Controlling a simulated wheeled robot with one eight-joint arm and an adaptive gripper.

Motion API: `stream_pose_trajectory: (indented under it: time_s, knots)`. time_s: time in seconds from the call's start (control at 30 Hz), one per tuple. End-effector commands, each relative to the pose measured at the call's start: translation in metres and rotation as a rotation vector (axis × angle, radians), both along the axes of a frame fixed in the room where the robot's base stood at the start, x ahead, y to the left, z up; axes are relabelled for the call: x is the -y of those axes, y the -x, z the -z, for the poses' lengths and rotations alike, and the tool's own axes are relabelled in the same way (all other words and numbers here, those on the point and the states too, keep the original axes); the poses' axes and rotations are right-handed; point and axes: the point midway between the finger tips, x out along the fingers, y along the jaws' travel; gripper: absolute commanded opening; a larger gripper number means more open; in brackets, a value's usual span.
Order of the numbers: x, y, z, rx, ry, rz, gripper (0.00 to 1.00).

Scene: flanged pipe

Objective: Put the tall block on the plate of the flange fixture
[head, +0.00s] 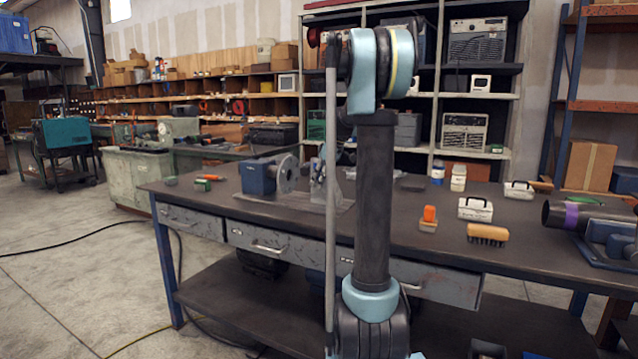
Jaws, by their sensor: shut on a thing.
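The flange fixture (258,178) stands on the left half of the workbench, a blue block with a round grey flange facing right. It sits on a flat grey plate (278,205). A worn metal upright (318,182) stands right of the flange, partly covered by my arm. My arm rises in the middle of the view and hides the bench behind it. I cannot make out my gripper; it is not visible past the arm. I cannot pick out the tall block either.
The dark workbench (400,235) holds an orange-topped item (428,217), a brush (487,234), white boxes (475,209) and bottles (458,178). A dark pipe with a purple band (571,215) lies at the right. The bench's front middle has clear patches.

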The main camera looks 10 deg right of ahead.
Motion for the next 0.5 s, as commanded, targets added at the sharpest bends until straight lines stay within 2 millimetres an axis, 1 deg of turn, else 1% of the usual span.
stream_pose_trajectory:
  time_s: [0.27, 0.3, 0.33, 0.37, 0.5]
  knots:
    - [-0.0001, -0.0004, 0.0005, 0.001, -0.001, 0.0, 0.0]
    - [0.0, -0.0005, 0.0008, 0.0, 0.0, 0.0, 0.45]
    - [0.0, -0.0005, 0.0008, 0.0, 0.0, 0.0, 0.52]
    - [0.0, -0.0005, 0.0007, 0.0, 0.0, 0.0, 0.56]
    - [-0.0001, -0.0005, 0.0006, 0.0, 0.0, 0.0, 0.56]
